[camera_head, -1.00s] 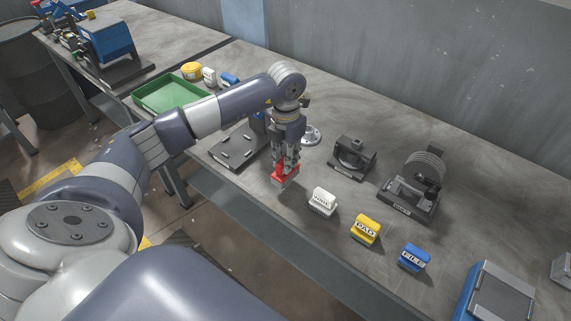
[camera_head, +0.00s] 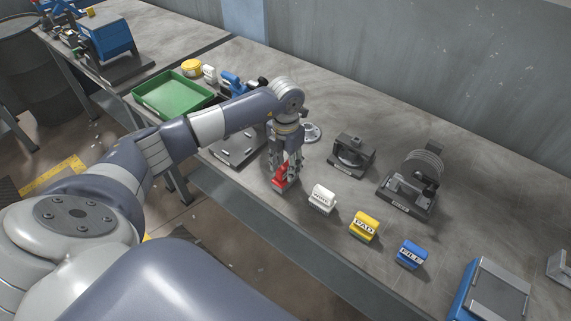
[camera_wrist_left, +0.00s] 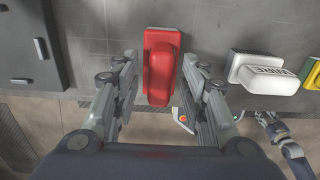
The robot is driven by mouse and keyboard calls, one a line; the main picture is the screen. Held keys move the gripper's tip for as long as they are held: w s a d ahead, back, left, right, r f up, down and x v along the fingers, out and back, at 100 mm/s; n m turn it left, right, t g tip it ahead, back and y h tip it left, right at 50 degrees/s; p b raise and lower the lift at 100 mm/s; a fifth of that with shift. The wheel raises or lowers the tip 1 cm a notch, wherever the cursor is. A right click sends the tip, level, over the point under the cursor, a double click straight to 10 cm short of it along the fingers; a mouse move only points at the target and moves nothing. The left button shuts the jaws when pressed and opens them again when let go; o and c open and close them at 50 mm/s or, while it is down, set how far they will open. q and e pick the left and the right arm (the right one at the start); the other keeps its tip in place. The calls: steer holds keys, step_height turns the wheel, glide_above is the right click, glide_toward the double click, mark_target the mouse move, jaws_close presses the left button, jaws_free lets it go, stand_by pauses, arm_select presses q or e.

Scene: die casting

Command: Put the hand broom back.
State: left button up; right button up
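A red handled tool (camera_head: 281,181), likely the hand broom, rests at the front edge of the workbench, left of the white tool. No label on it is readable. In the left wrist view the red tool (camera_wrist_left: 160,72) lies between the two fingers of my left gripper (camera_wrist_left: 160,60). There is a gap on both sides, so the gripper is open. In the head view my left gripper (camera_head: 286,160) points down just above the red tool. What looks like my right gripper (camera_wrist_left: 270,128) shows small beyond the bench edge in the wrist view, its fingers unclear.
White "WIRE" (camera_head: 322,198), yellow "PAD" (camera_head: 364,227) and blue "FILE" (camera_head: 411,253) tools continue the row rightward. Dark fixtures (camera_head: 351,158) (camera_head: 408,190) stand behind them. A dark plate (camera_head: 233,152) and a green tray (camera_head: 150,101) lie left.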

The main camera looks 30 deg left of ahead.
arm_select(q)
steer(key=shift+r, duration=0.3)
step_height(320, 180, up, 12)
steer(key=b, duration=0.1)
steer(key=shift+b, duration=0.4)
steer(key=shift+f, duration=0.15)
